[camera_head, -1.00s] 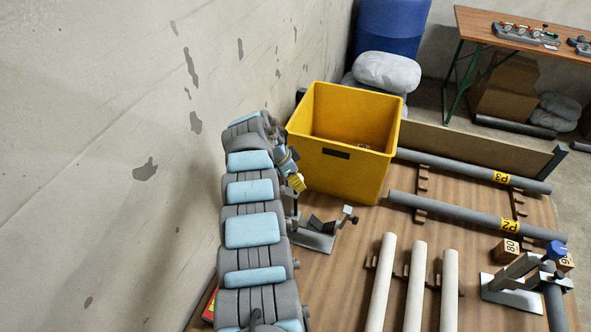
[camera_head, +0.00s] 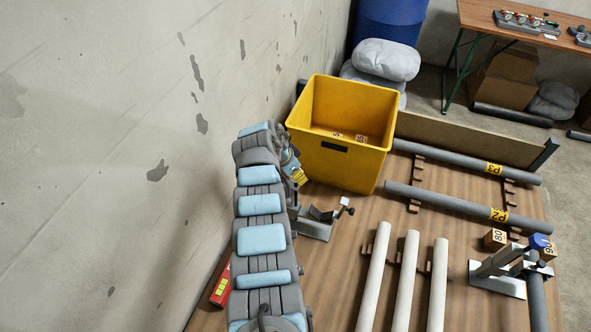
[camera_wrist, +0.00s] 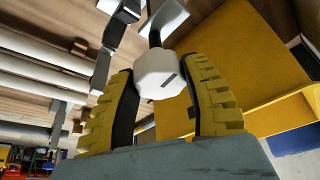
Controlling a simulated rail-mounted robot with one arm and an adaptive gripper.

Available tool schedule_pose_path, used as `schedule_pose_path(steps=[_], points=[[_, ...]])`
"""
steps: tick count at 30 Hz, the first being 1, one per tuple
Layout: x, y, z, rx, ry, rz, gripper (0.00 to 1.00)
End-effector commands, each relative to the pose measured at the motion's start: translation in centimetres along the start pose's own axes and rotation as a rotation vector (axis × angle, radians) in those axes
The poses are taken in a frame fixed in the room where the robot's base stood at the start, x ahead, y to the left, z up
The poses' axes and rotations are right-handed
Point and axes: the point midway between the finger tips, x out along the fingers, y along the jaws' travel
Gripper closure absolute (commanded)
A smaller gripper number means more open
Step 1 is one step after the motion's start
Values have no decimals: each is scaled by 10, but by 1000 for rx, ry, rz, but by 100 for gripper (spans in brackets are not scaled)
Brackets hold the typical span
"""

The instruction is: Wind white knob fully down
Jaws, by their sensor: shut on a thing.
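The white knob (camera_wrist: 158,74) is a faceted block with a dark mark on one face, on a dark stem in the wrist view. My gripper (camera_wrist: 160,92) has its two yellow ribbed fingers shut on it, one on each side. In the head view my gripper (camera_head: 299,176) is at the near left corner of the yellow bin, at the rear of a small grey clamp stand (camera_head: 315,231). How far down the knob is wound cannot be told.
The yellow bin (camera_head: 338,165) stands close beyond my gripper, with a grey wall on the left. Pale pipes (camera_head: 406,280) and grey pipes P2 (camera_head: 450,202) and P3 (camera_head: 460,163) lie on racks. Another clamp with a blue knob (camera_head: 540,242) stands right.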

Motion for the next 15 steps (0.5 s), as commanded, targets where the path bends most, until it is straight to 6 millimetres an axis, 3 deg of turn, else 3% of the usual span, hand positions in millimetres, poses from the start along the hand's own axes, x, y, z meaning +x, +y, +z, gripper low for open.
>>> schedule_pose_path(steps=[15], points=[[-6,2,-4,-307,1,-127,88]])
